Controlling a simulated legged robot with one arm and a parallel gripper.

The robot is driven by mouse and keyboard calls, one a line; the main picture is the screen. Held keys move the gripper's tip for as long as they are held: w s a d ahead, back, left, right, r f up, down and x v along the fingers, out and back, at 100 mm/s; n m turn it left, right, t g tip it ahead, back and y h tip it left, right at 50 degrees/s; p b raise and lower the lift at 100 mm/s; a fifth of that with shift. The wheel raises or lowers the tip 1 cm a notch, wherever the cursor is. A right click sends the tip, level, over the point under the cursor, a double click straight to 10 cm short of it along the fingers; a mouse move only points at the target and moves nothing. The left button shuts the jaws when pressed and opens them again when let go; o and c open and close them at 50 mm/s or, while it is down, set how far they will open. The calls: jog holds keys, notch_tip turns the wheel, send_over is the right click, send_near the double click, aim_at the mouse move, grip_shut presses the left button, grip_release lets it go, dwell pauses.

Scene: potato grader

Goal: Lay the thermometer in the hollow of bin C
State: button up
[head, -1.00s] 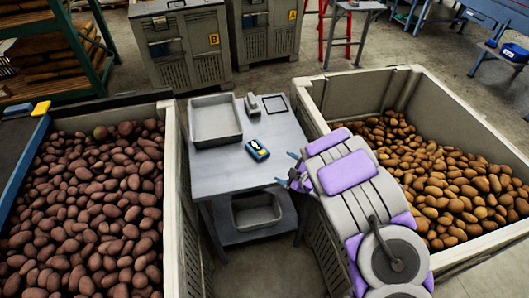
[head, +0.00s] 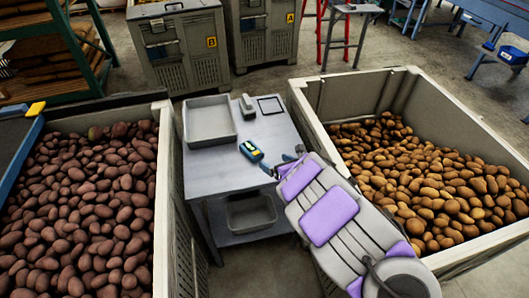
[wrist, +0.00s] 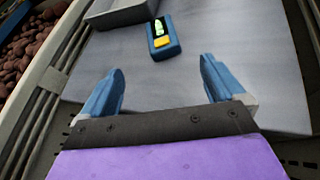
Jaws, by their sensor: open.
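The thermometer looks to be a small blue handheld device (head: 251,151) with a yellow part and a lit screen, lying on the grey metal table. In the wrist view the device (wrist: 164,40) lies just beyond and between my fingertips, apart from them. My gripper (head: 283,159) is open and empty above the table's right side; its blue fingers (wrist: 162,72) show spread in the wrist view. No bin in view shows a letter C. The near bins hold reddish potatoes (head: 90,200) and brown potatoes (head: 430,180); I cannot make out a hollow in either.
The grey table (head: 215,178) holds a grey tray (head: 232,133), a small grey device (head: 247,106) and a dark square outline. A tub (head: 250,213) sits on its lower shelf. Bins marked B (head: 190,65) and A (head: 267,40) stand behind. The table's front is clear.

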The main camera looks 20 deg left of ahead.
aim_at(255, 151)
jog(key=shift+a+n, duration=0.25)
jog(key=shift+n, duration=0.85)
jog(key=shift+a, duration=0.15)
jog(key=b+x, duration=0.2)
jog(key=x, duration=1)
jog(key=shift+w+f, duration=0.15)
jog(key=shift+d+f+b+x, duration=0.1)
jog(key=shift+f+b+x, duration=0.1)
jog(key=shift+x, duration=0.9)
jog(key=shift+d+f+b+x, duration=0.1)
jog(key=shift+f+x, duration=0.05)
jog(key=shift+x, duration=1)
jog(key=shift+w+a, duration=0.1)
jog(key=shift+w, duration=0.1)
jog(key=c, duration=1.2)
jog(key=shift+c, duration=0.2)
jog(key=shift+r, duration=0.1)
